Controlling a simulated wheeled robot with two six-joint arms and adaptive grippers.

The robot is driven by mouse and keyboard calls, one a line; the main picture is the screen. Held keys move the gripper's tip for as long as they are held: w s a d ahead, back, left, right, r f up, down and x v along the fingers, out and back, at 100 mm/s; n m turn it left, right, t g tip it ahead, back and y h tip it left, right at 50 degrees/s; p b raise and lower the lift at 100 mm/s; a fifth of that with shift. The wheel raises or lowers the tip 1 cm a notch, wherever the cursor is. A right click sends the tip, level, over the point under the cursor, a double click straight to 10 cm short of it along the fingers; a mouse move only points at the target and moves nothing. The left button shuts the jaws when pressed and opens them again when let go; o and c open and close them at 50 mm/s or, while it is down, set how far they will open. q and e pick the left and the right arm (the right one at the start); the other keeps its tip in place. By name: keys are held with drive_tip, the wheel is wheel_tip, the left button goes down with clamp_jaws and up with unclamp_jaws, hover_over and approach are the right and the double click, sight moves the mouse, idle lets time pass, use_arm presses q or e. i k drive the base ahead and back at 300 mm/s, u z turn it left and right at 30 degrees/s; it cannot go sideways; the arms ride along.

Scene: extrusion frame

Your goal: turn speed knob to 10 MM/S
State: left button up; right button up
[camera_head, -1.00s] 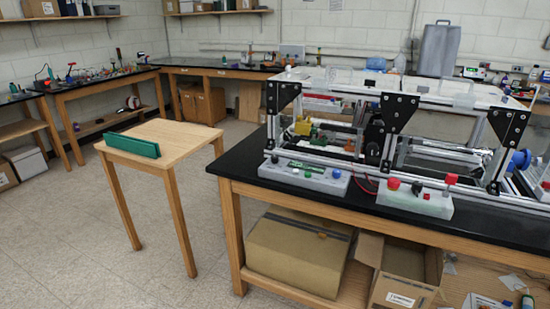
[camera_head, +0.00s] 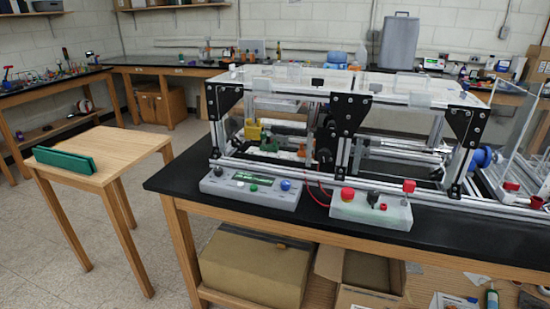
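A grey control box (camera_head: 250,190) sits on the black bench top in front of the extrusion frame (camera_head: 345,120). Labels and knob settings are too small to read, so I cannot tell which knob is for speed. Neither gripper is in view.
Cardboard boxes (camera_head: 255,270) sit below the black bench top (camera_head: 170,180). A clear-walled unit (camera_head: 525,140) stands at the right.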

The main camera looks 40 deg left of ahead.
sight(218, 171)
drive_tip(key=z, duration=0.1)
drive_tip(key=i, duration=0.85)
drive_tip(key=u, duration=0.95)
drive_tip(key=i, duration=0.5)
drive_tip(key=u, duration=0.5)
